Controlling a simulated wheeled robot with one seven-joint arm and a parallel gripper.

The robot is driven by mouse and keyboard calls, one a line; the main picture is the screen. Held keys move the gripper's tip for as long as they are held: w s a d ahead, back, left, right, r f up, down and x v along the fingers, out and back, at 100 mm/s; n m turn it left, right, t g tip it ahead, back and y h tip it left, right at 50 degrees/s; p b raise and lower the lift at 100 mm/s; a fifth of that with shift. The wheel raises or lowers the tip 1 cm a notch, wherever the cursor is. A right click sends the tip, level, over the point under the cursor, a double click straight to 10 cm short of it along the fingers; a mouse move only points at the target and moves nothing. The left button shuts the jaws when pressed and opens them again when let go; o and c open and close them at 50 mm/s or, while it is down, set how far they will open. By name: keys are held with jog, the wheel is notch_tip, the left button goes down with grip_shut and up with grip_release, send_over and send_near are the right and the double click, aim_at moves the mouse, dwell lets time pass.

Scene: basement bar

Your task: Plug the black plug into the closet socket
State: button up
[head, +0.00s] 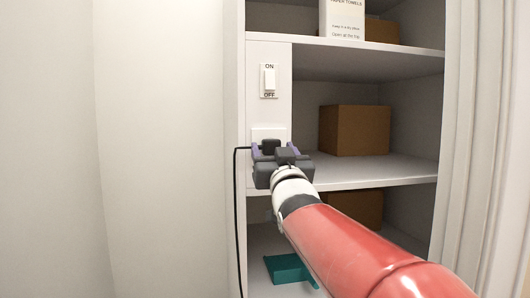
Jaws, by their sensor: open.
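The black plug (270,146) is at the white socket plate (268,132) on the closet's upright panel, below the switch. Its black cord (238,215) runs left from there and hangs down. My gripper (276,150) is at the plug, with one purple fingertip on each side of it. The fingers are open. The gripper body hides the lower part of the plate and most of the plug. I cannot tell from this view whether the prongs are fully in the socket.
An ON/OFF switch (269,80) is just above the socket. Shelves (375,170) to the right hold cardboard boxes (354,130) and a paper towel box (342,20). A teal dustpan-like item (288,269) lies low down. A pale wall (165,150) is at left.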

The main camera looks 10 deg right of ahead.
jog(key=v, duration=0.8)
jog(key=shift+b, duration=0.35)
jog(key=s+f+g, duration=0.5)
jog(key=s+f, duration=0.2)
jog(key=f, duration=0.4)
jog(key=s+f+g, duration=0.6)
jog(key=s+f, duration=0.1)
jog(key=f, duration=0.4)
jog(key=s+f+g, duration=0.5)
jog(key=s+f, duration=0.2)
jog(key=f, duration=0.4)
notch_tip(320, 180, up, 12)
jog(key=s+p, duration=0.1)
jog(key=p, duration=1.2)
jog(key=shift+s+g, duration=0.3)
jog(key=shift+g, duration=0.1)
